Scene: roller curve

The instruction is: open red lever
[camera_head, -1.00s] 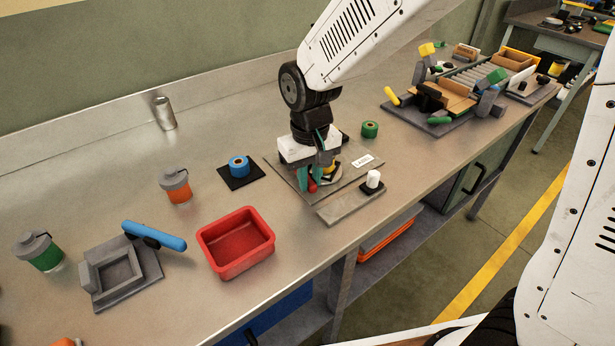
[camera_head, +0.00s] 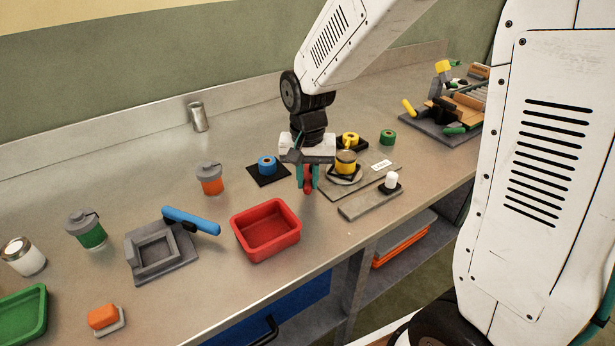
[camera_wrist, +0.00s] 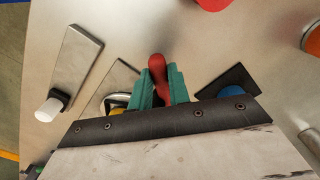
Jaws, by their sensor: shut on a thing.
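The red lever (camera_head: 308,184) shows between my fingertips at the left edge of a grey base plate (camera_head: 340,193). In the wrist view its rounded red end (camera_wrist: 157,66) sticks out between the teal fingers. My gripper (camera_head: 308,178) points down and is shut on the lever. A yellow and grey cylinder (camera_head: 346,163) stands on a round grey disc on the plate, just right of the gripper. The lever's joint with the plate is hidden by the gripper.
A red tray (camera_head: 266,231) stands in front of and left of the gripper. A blue roll (camera_head: 267,164) on a black mat is to the left. A grey bar (camera_head: 370,201) with a white knob lies to the right. A yellow roll (camera_head: 350,139) is behind.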

